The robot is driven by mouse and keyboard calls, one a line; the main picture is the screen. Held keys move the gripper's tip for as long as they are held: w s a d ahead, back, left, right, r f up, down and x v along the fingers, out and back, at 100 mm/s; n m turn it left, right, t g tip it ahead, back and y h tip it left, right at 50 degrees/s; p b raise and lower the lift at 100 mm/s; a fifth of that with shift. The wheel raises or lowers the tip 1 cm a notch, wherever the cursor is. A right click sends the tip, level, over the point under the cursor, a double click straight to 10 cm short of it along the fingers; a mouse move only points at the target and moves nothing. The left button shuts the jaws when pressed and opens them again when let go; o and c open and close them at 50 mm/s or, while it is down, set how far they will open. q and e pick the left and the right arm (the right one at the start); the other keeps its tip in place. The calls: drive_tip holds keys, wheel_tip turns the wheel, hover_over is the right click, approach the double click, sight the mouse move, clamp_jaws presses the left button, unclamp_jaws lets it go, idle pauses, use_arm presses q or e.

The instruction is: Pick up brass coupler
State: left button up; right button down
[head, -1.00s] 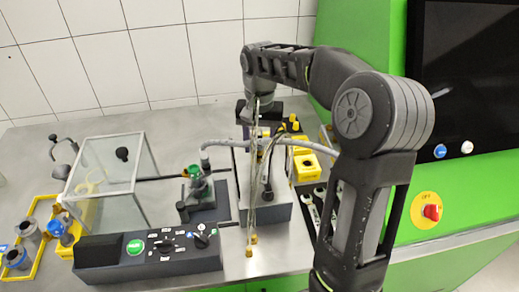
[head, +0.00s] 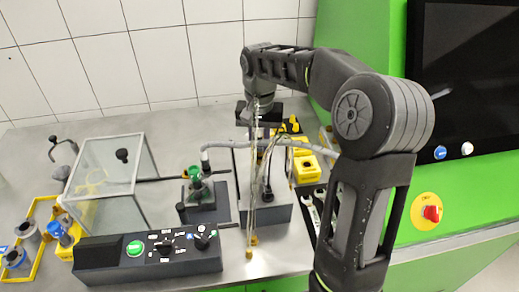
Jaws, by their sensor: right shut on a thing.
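My right gripper (head: 264,128) points down behind the grey pump block, at the back of the bench near the yellow holders. It is shut on a small piece, taken as the brass coupler. The piece between the fingers is too small and too hidden by hoses and the gripper to make out. Two small brass-coloured ends (head: 249,253) show low in front of the block, at the bottom of thin pale lines. My left gripper is not in the head view.
The grey block (head: 279,214) with a hose stands below the gripper. Yellow holders (head: 306,170) and wrenches (head: 318,200) lie to its right. A green-topped valve (head: 194,173), a clear guard box (head: 110,180) and a control panel (head: 150,262) stand left.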

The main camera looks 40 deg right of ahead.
sight(259, 144)
wheel_tip(259, 144, up, 4)
drive_tip(key=shift+w+r+b, duration=0.1)
drive_tip(key=shift+b, duration=0.3)
wheel_tip(259, 144, up, 5)
drive_tip(key=p, duration=0.3)
drive_tip(key=shift+r+p, duration=0.1)
drive_tip(key=shift+p, duration=0.25)
drive_tip(key=shift+r+p, duration=0.4)
drive_tip(key=shift+f, duration=0.1)
